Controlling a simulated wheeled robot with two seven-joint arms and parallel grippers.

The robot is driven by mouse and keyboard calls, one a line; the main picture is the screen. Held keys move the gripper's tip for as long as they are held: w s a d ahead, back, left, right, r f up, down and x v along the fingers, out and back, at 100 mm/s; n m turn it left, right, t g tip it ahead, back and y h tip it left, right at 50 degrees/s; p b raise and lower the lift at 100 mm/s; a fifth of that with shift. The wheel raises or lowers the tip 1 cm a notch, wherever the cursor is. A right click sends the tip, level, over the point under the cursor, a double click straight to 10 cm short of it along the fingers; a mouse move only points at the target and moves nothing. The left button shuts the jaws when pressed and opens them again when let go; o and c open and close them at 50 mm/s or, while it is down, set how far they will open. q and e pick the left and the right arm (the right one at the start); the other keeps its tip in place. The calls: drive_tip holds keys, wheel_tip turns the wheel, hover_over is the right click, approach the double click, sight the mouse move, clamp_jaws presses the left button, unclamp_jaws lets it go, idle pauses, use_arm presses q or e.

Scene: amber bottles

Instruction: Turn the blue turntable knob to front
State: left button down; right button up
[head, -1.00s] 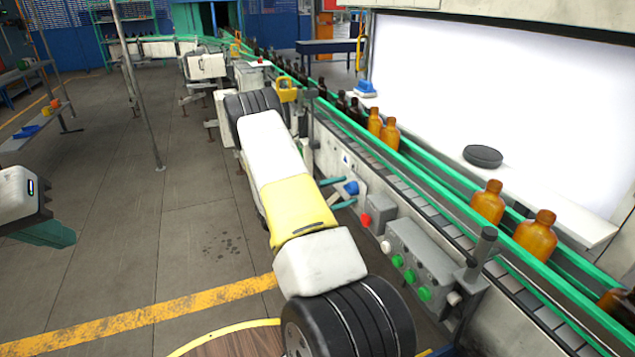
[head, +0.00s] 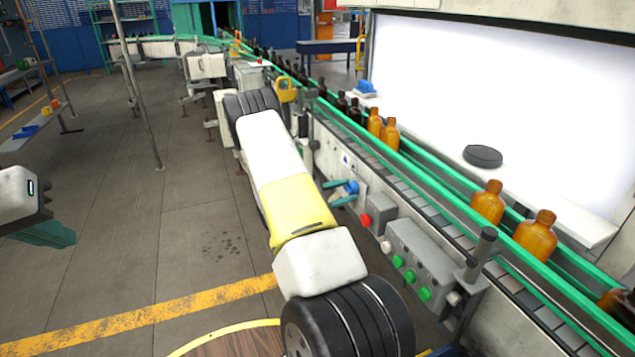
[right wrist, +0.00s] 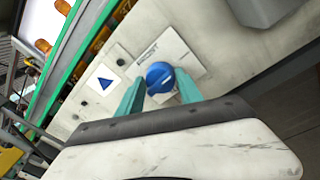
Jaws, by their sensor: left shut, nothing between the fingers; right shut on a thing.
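The blue turntable knob (head: 352,187) sits on the side panel of the conveyor, left of a red button. In the right wrist view the knob (right wrist: 160,77) is round with a raised grip, on a pale plate whose print is too small to read. My right gripper (head: 346,191) reaches the knob with its teal fingers. In the right wrist view my right gripper (right wrist: 160,88) has one finger on each side of the knob, shut on it. My left gripper (head: 48,234) is shut and empty at the far left, away from the conveyor.
A red button (head: 365,220) and a grey control box (head: 412,258) with green buttons are mounted beside the knob. Amber bottles (head: 488,202) stand on the conveyor between green rails (head: 455,206). The floor (head: 200,200) to the left is mostly clear.

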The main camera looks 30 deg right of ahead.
drive_tip(key=n, duration=0.4)
drive_tip(key=shift+n+y, duration=0.3)
drive_tip(key=shift+n, duration=0.1)
drive_tip(key=n, duration=0.4)
drive_tip(key=shift+g, duration=0.3)
drive_tip(key=n, duration=0.4)
drive_tip(key=shift+w, duration=0.15)
drive_tip(key=shift+n+g+y, duration=0.3)
drive_tip(key=shift+n+g, duration=0.1)
drive_tip(key=shift+n, duration=1.3)
drive_tip(key=o, duration=1.3)
drive_tip(key=shift+r, duration=0.1)
drive_tip(key=shift+o, duration=0.2)
drive_tip(key=w+a, duration=0.1)
drive_tip(key=a, duration=0.6)
drive_tip(key=shift+a+r, duration=0.35)
